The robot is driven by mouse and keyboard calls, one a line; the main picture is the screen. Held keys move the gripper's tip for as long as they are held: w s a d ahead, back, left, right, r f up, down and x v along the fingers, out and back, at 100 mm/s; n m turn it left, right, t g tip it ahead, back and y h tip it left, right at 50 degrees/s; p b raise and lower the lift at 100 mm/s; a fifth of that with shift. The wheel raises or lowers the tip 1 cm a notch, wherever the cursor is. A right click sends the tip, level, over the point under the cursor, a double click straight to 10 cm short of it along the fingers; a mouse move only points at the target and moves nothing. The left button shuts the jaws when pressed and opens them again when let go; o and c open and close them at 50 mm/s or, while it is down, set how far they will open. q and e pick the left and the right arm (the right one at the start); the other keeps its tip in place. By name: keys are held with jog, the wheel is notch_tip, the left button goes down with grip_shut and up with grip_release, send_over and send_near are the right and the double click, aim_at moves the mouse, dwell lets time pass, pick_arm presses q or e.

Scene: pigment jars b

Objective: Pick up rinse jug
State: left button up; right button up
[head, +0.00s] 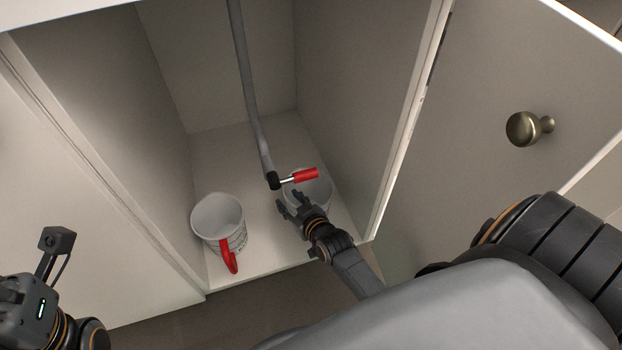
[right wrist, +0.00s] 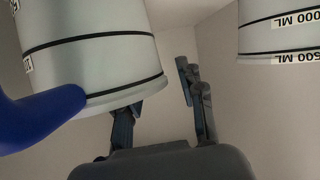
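Two white measuring jugs stand on the cabinet floor in the head view. The left jug (head: 217,213) has a red handle facing the front. The right jug (head: 322,188) is partly hidden behind my right gripper (head: 290,207) and a red valve lever. In the right wrist view, upside down, a jug with a blue handle (right wrist: 100,60) is close at left, and part of another jug (right wrist: 280,30) shows at upper right. My right gripper's fingers (right wrist: 158,98) are apart, with one fingertip partly hidden by the near jug. I cannot tell which is the rinse jug.
A grey pipe (head: 250,90) with a red lever (head: 305,174) hangs down into the cabinet, over the right jug. The cabinet's side walls are close. The open door (head: 500,80) with a brass knob stands at right. My left arm shows at the lower left, its fingers out of frame.

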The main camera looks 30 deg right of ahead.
jog(key=shift+w+f, duration=0.2)
jog(key=shift+w, duration=0.35)
grip_shut()
jog(key=shift+r, duration=0.15)
